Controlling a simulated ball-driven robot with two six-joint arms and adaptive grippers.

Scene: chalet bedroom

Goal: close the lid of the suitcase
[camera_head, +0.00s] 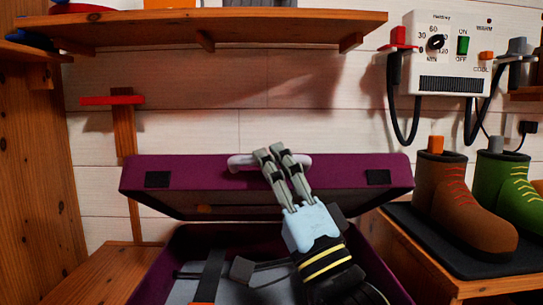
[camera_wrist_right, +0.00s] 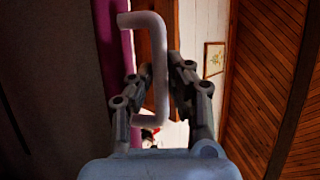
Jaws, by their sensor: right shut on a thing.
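The purple suitcase (camera_head: 172,259) stands open in the head view, its grey inside partly showing. Its lid (camera_head: 205,176) is tilted up above the base, with a clear gap between them. A pale handle (camera_head: 238,160) sits on the lid's front edge. My right gripper (camera_head: 279,152) is shut on the handle, its fingers on either side of the bar. In the right wrist view the handle (camera_wrist_right: 160,65) stands between the two fingers, beside the purple lid edge (camera_wrist_right: 117,50). My right arm hides part of the suitcase. My left gripper is not in view.
A wooden shelf (camera_head: 270,24) hangs above the lid. To the right, a brown boot (camera_head: 455,200) and a green boot (camera_head: 507,190) stand on a dark mat (camera_head: 440,238) on a wooden bench. A white dryer box (camera_head: 450,50) with hoses hangs above them.

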